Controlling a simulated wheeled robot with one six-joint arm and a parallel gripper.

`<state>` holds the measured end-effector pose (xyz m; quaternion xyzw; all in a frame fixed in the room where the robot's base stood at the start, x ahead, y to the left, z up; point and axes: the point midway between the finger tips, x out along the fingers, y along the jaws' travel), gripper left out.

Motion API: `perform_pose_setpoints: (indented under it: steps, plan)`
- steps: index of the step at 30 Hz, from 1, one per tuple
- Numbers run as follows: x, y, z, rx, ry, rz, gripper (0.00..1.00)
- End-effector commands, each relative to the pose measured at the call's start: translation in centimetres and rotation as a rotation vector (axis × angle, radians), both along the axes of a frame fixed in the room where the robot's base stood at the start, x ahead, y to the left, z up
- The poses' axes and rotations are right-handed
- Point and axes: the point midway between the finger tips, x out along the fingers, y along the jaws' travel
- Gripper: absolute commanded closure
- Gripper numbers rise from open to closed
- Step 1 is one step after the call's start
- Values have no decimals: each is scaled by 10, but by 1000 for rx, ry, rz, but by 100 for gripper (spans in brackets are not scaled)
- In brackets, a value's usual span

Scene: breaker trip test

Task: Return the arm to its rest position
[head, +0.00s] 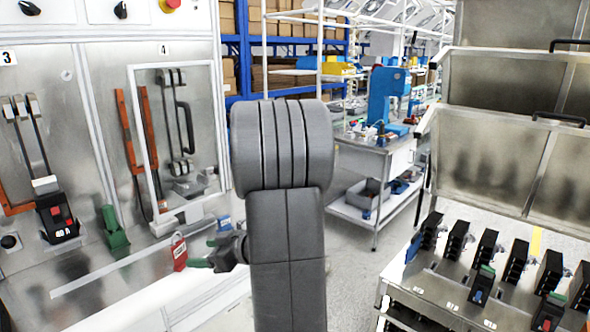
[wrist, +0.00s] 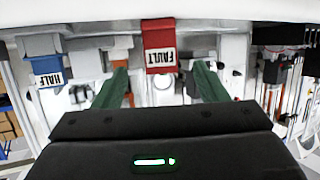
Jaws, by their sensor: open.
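My gripper (head: 207,252) shows in the head view at the front of the test panel, left of my grey arm. In the wrist view my gripper (wrist: 160,84) has its two green fingers spread apart with nothing held between them. A red piece labelled FAULT (wrist: 158,38) lies ahead of the gap between the fingers, and the fingers look clear of it. The red piece (head: 179,252) also shows in the head view just left of the gripper. A blue piece labelled HALF (wrist: 47,70) is off to the left in the wrist view. My arm hides part of the panel's right side.
The panel has bay 3 with a black breaker (head: 58,217) and bay 4 with a white-framed door (head: 183,140). A green block (head: 114,230) sits between them. At right stands a rack of black breakers (head: 487,258). A workbench (head: 376,150) stands behind.

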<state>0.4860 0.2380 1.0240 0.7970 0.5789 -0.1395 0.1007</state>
Motion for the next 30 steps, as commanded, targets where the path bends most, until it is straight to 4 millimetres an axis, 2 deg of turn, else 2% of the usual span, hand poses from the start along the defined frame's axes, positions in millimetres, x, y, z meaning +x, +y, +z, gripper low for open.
perform_pose_setpoints:
  steps: [9, 15, 18, 30]
  plan:
    - [15, 48, -18, -1, 0, 3, 34]
    - [21, 68, -26, -1, -1, 3, 34]
    - [23, 71, -31, -1, 0, -1, 34]
    - [23, 70, -26, 0, -1, -1, 34]
